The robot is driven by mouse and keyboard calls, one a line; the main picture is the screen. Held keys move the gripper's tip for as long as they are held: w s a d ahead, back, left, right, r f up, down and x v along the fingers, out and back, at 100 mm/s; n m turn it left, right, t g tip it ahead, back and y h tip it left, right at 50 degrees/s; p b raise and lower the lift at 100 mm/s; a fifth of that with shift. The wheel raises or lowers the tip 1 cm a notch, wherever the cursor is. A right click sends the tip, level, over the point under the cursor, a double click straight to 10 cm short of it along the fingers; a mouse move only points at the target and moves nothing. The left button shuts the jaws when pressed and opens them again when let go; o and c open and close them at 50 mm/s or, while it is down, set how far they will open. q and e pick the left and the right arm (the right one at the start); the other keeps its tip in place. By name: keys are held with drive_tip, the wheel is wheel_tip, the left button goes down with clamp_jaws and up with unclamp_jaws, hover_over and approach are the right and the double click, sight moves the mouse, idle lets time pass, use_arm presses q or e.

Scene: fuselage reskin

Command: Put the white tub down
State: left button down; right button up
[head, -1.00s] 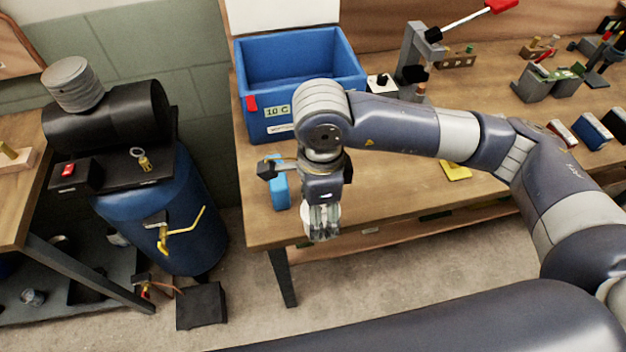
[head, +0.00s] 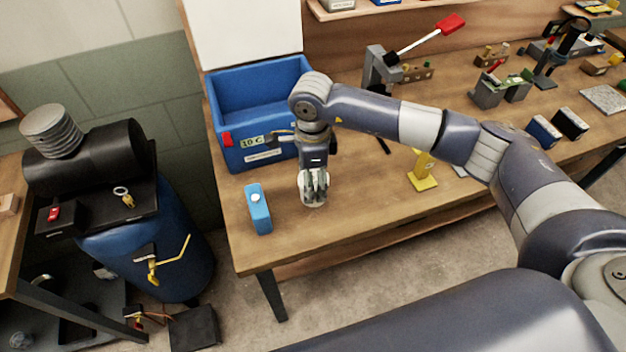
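My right gripper (head: 314,188) points down over the front left part of the wooden bench (head: 350,222), its arm coming in from the right. Its fingers are around the small white tub (head: 313,203), which shows only in part between and below them. I cannot tell whether the tub's base touches the bench top. My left gripper is not in view.
A yellow stand (head: 422,172) is to the right. The bench's front edge is close. Bare wood lies between gripper and yellow stand.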

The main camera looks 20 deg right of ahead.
drive_tip(key=f, duration=0.1)
drive_tip(key=f+p, duration=0.2)
drive_tip(key=shift+w+d+f, duration=0.1)
drive_tip(key=shift+w+d, duration=0.15)
drive_tip(key=shift+w, duration=0.15)
drive_tip(key=shift+f, duration=0.2)
drive_tip(key=shift+f, duration=0.1)
drive_tip(key=o, duration=0.8)
drive_tip(key=shift+f, duration=0.1)
drive_tip(key=o, duration=0.4)
